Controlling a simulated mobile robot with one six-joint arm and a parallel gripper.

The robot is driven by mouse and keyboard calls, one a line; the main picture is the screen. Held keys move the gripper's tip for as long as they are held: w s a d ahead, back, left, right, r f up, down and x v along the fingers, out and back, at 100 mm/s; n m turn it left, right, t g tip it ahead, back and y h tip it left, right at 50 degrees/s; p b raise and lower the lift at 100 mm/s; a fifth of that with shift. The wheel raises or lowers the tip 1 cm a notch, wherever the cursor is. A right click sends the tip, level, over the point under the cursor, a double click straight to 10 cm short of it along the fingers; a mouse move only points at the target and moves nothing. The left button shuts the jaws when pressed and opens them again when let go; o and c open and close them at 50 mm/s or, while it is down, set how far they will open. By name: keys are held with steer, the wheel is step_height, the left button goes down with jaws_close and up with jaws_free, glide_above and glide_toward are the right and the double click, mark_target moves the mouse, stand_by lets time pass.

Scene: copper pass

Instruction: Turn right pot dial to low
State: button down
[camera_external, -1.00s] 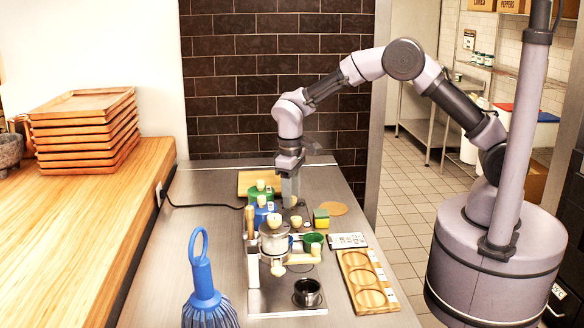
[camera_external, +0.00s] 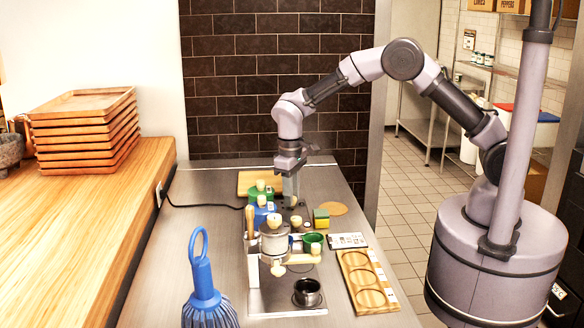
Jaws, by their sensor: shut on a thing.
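My gripper (camera_external: 290,203) points down at this unit, right beside the pots. Its fingers are shut low on a small thing, which looks to be a pot dial. The fingers hide the dial, so its setting and which pot it serves cannot be read.
A green-yellow sponge (camera_external: 321,218) and green cup (camera_external: 312,241) are close on the right.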

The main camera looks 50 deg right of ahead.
steer(key=m, duration=0.5)
steer(key=shift+p, duration=0.4)
steer(key=m, duration=0.5)
steer(key=shift+m, duration=0.3)
steer(key=c, duration=1.1)
jaws_free()
steer(key=shift+c, duration=0.2)
